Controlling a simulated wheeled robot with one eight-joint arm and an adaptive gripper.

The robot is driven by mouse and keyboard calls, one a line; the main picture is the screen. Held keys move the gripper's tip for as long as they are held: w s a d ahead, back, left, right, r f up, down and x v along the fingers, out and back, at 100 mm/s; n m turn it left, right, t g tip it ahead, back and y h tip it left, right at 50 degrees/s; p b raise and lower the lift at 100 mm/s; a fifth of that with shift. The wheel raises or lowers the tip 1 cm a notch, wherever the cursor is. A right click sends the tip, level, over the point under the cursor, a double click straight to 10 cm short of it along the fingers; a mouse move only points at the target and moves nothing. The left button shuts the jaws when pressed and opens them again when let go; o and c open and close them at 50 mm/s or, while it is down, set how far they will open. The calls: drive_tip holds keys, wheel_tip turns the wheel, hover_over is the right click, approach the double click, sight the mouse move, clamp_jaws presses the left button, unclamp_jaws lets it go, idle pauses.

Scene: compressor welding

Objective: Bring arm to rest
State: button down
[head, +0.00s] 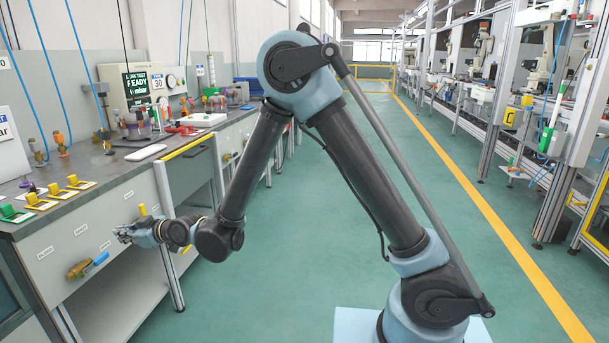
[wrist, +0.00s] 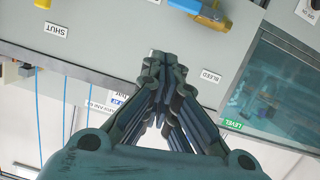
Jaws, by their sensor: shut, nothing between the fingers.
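My gripper (head: 126,233) is at the left in the head view, at the end of my bent arm. It is close to the front panel of the workbench (head: 75,232). In the wrist view my gripper (wrist: 163,62) points at the panel, with its fingertips together and nothing between them. The fingertips lie between the labels SHUT (wrist: 56,29) and BLED (wrist: 211,76), which appear upside down. I cannot tell whether the fingers touch the panel.
A brass valve with a blue handle (head: 88,265) sticks out of the panel below my gripper; it also shows in the wrist view (wrist: 205,12). The green floor (head: 300,225) is clear between the bench and the right-hand stations.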

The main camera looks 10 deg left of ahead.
drive_tip(key=w+d+r+m+t+h, duration=0.2)
drive_tip(key=w+d+r+m+h, duration=0.15)
drive_tip(key=w+d, duration=0.95)
drive_tip(key=w+d+r+m+t+h, duration=0.2)
drive_tip(key=w+d+r, duration=0.2)
drive_tip(key=w+d, duration=0.95)
drive_tip(key=d+r+m+h, duration=0.1)
drive_tip(key=d+m+h, duration=0.2)
drive_tip(key=d, duration=1.3)
drive_tip(key=s+d+f+m+h, duration=0.1)
drive_tip(key=s+d+m+h, duration=0.1)
drive_tip(key=d, duration=1)
drive_tip(key=s+d+f+m+h, duration=0.1)
drive_tip(key=s+d+m+h, duration=0.15)
drive_tip(key=d, duration=0.95)
drive_tip(key=s+d+f+m+g+h, duration=0.1)
drive_tip(key=s+d+f+m, duration=0.1)
drive_tip(key=s+d, duration=0.6)
drive_tip(key=s+d+f+m+g+h, duration=0.1)
drive_tip(key=s+d+f+m+g, duration=0.1)
drive_tip(key=s+d, duration=0.5)
wheel_tip(320, 180, down, 3)
drive_tip(key=shift+s+d+r+m, duration=0.1)
drive_tip(key=shift+s+d+m, duration=0.3)
drive_tip(key=shift+s+m, duration=0.2)
